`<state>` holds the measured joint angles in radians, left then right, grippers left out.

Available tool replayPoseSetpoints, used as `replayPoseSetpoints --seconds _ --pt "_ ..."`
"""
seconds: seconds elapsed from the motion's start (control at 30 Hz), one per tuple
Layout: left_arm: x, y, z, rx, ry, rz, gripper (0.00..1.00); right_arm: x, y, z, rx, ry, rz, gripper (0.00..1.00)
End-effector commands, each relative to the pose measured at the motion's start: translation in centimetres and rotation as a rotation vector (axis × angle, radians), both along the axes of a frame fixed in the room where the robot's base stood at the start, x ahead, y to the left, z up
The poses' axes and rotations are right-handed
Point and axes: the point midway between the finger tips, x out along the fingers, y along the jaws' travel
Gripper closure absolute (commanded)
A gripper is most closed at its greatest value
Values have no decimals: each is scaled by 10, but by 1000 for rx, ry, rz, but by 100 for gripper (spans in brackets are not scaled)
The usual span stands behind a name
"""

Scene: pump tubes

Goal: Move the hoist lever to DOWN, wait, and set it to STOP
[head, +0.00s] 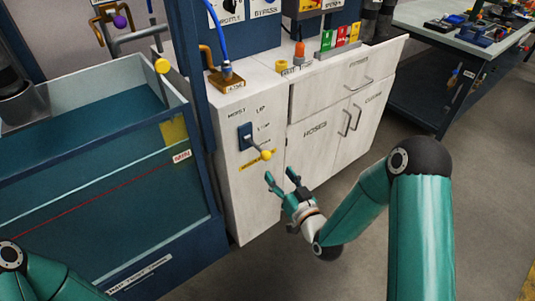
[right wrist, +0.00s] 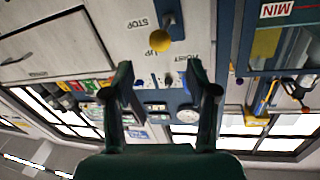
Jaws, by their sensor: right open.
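The hoist lever has a yellow ball knob (head: 266,155) on a rod from a blue plate (head: 245,136) on the white cabinet's side. Lettering stands beside it, with a yellow label behind the knob. In the head view the rod slants down and right. Its setting is hard to tell from this angle. My right gripper (head: 280,176) is open and empty, just below and in front of the knob, apart from it. The right wrist view, upside down, shows the knob (right wrist: 180,41) beyond the open fingers (right wrist: 163,88), near STOP and UP lettering. My left gripper is out of view.
The white cabinet (head: 330,130) with hose and fitting doors stands behind my right gripper. A blue-framed tank (head: 100,190) with a MIN mark is at left. A workbench (head: 450,45) stands at the back right. The floor right of the cabinet is clear.

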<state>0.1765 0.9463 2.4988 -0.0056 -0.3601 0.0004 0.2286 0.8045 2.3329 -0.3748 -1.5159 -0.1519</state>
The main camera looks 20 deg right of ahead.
Motion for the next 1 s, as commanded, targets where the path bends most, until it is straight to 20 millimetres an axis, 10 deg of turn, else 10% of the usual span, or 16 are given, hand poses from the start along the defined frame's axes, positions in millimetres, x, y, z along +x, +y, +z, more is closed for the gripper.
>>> replayPoseSetpoints --seconds 0.43,0.9,1.0 --pt "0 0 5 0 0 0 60 84 13 0 1 0 -1 42" --pt "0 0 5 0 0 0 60 98 14 -1 1 3 -3 42" --pt "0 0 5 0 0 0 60 98 14 -1 1 3 -3 57"
